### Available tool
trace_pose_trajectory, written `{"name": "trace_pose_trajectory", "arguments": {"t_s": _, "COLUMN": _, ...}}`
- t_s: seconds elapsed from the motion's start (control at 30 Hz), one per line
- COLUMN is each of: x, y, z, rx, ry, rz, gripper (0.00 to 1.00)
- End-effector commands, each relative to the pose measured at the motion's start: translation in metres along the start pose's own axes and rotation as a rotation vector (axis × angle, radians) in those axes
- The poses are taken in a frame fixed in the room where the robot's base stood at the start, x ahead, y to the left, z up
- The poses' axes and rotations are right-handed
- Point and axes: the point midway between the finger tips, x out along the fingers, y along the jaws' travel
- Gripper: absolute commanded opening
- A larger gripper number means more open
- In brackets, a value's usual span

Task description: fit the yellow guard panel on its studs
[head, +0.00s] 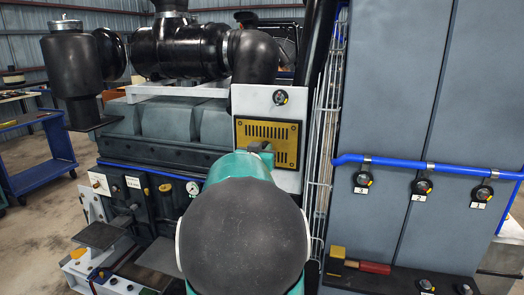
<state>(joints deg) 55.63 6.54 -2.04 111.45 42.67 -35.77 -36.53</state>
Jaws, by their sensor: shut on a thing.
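The yellow guard panel (285,132), with rows of vent slots and a dark border, is upright in front of a white plate (252,98) on the engine's right end. Small dark round marks show near its corners. I cannot tell whether these are stud ends, or whether the panel touches the plate. My gripper (260,147) is at the panel's lower left middle and is shut on it. My own arm's green and black links hide most of the gripper and the panel's lower left corner.
A tall grey cabinet (380,90) with a blue pipe (440,169) and numbered black knobs stands at right. A wire cable tray (328,120) runs vertically beside the plate. A red-handled tool (368,267) lies on a dark ledge. A blue cart (40,178) stands at left.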

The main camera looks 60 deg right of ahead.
Motion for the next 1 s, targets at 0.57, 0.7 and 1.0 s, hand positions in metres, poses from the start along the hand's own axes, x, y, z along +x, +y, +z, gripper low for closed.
{"name": "trace_pose_trajectory", "arguments": {"t_s": 0.57, "x": 0.0048, "y": 0.0003, "z": -0.0006, "rx": 0.0, "ry": 0.002, "rz": 0.001, "gripper": 0.01}}
{"name": "trace_pose_trajectory", "arguments": {"t_s": 0.7, "x": 0.0054, "y": 0.0003, "z": -0.0006, "rx": 0.0, "ry": 0.002, "rz": 0.001, "gripper": 0.01}}
{"name": "trace_pose_trajectory", "arguments": {"t_s": 1.0, "x": 0.0058, "y": 0.0003, "z": -0.0005, "rx": 0.0, "ry": 0.001, "rz": 0.001, "gripper": 0.48}}
